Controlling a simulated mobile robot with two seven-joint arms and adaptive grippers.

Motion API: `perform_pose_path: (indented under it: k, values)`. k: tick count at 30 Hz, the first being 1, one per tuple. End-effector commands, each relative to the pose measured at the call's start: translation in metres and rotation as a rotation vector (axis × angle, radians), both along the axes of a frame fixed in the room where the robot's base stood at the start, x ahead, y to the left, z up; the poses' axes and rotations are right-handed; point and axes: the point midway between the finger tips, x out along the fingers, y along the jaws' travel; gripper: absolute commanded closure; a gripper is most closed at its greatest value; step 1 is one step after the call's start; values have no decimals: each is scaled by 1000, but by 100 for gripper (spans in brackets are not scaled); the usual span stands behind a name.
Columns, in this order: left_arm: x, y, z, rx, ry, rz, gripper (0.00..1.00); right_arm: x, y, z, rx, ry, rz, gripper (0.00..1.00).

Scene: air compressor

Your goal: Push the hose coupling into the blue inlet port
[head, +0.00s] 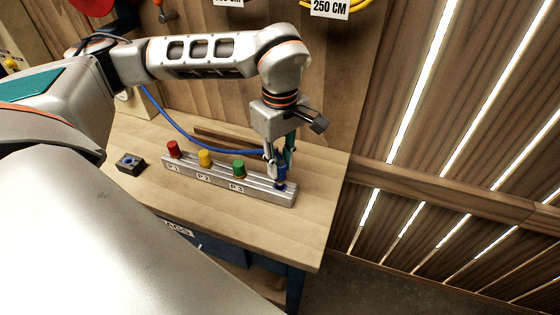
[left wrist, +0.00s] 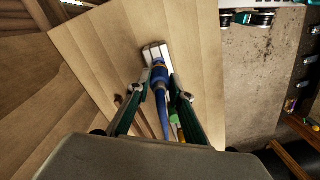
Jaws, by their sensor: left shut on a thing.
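The silver manifold bar (head: 215,180) lies on the workbench, with red, yellow and green caps along it. The blue inlet port (head: 280,186) is at its right end. My left gripper (head: 279,168) points down over that end and is shut on the blue hose coupling (head: 281,174). The coupling is upright, directly over the port. I cannot tell how far it is in. In the left wrist view the coupling (left wrist: 159,76) sits between the fingers, its front end against the manifold's end (left wrist: 155,52). My right gripper is not in view.
The blue hose (head: 185,133) arcs from the gripper to the back left. A small dark block with a blue spot (head: 130,162) lies left of the manifold. The workbench (head: 240,220) is clear in front of the manifold. Its right edge is close to the gripper.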

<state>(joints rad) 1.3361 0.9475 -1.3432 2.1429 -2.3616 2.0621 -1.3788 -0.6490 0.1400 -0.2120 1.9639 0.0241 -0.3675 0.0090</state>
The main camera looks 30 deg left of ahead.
Motion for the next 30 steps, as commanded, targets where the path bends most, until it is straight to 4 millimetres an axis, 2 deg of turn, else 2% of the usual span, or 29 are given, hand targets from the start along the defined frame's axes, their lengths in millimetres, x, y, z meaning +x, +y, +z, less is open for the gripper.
perform_pose_path:
  k: [30]
  values:
    - [0,0,-24,0,0,0,100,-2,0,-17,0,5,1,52]
